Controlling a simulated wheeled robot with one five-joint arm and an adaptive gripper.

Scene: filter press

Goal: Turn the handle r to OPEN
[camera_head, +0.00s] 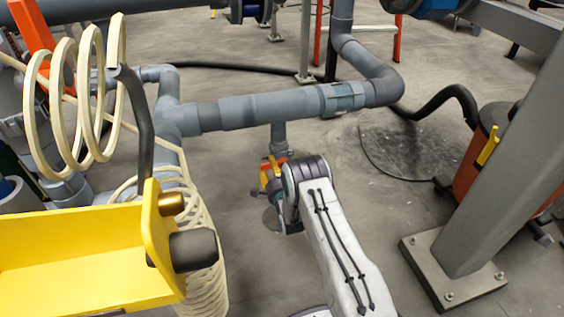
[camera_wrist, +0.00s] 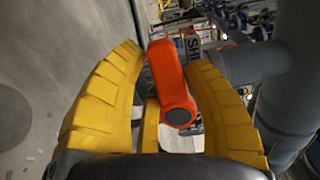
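The orange-red handle (camera_wrist: 172,85) is in the middle of the wrist view, its dark round end facing the camera. The yellow fingers of my gripper (camera_wrist: 165,62) lie on both sides of it. The right finger seems to touch the handle; the left one is very close, and contact is unclear. Another yellow part (camera_wrist: 151,126) shows just below and left of the handle. In the head view, my gripper (camera_head: 268,178) is at the end of my white arm, below the grey pipe. It is small and partly hidden there, so its grip is unclear.
A grey horizontal pipe (camera_head: 255,110) runs above my gripper; a large grey pipe (camera_wrist: 290,95) shows right in the wrist view. A yellow bracket (camera_head: 80,250) and cream coiled hose (camera_head: 90,90) stand left. A grey post (camera_head: 480,190) stands right. Floor (camera_head: 390,230) between is clear.

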